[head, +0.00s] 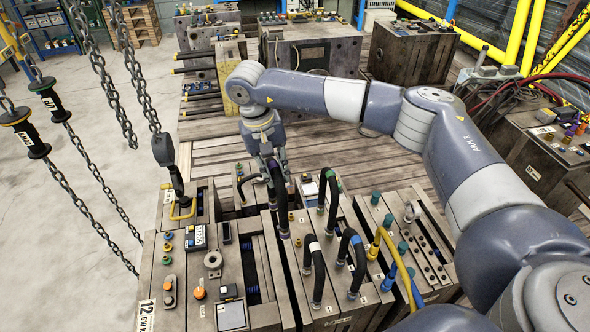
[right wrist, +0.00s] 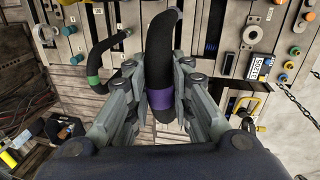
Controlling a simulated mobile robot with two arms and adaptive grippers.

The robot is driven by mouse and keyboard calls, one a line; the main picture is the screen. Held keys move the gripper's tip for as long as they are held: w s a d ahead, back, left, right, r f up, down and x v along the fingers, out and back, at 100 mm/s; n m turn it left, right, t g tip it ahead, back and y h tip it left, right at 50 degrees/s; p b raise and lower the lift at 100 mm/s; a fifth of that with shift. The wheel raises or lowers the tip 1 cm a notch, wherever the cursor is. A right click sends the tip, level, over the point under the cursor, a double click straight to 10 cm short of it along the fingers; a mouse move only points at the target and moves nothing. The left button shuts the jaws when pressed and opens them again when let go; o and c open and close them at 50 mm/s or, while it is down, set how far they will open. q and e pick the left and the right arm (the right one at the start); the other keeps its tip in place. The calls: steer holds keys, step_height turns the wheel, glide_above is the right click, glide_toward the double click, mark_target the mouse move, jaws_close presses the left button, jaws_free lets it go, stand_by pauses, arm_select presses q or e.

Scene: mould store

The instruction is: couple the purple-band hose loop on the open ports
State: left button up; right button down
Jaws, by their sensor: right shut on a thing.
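The purple-band hose loop is a black hose (right wrist: 165,40) with a purple band (right wrist: 160,99) near one end. In the right wrist view that end lies between the fingers of my right gripper (right wrist: 163,85), which is shut on it. In the head view my right gripper (head: 272,158) is above the mould blocks and the black loop (head: 279,190) hangs below it, its lower part close over the block. I cannot tell whether its far end touches a port. My left gripper is not in view.
Other hose loops stand close by: a green-band one (head: 333,190), two more black ones (head: 318,270) (head: 357,262), and a yellow hose (head: 393,250). A chain hook (head: 174,182) hangs to the left. Wooden planking (head: 210,150) lies clear behind.

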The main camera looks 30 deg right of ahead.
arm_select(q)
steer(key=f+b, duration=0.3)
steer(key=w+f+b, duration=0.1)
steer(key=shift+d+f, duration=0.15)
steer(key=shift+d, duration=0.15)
arm_select(e)
steer(key=w+d+f, duration=0.3)
steer(key=d+f, duration=0.1)
steer(key=f, duration=0.3)
steer(key=w+d+f+m, duration=0.1)
steer(key=w+d+f, duration=0.1)
steer(key=d+f, duration=0.2)
step_height(320, 180, down, 3)
steer(key=shift+w+d+f, duration=0.2)
steer(key=shift+w, duration=0.2)
arm_select(q)
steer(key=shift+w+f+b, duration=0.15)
steer(key=shift+b, duration=0.15)
arm_select(e)
steer(key=shift+a, duration=0.15)
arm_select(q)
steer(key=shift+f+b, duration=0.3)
arm_select(e)
steer(key=shift+f, duration=0.15)
arm_select(q)
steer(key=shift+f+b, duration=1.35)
steer(key=shift+b, duration=0.05)
arm_select(e)
steer(key=shift+f, duration=1.25)
steer(key=shift+a, duration=0.1)
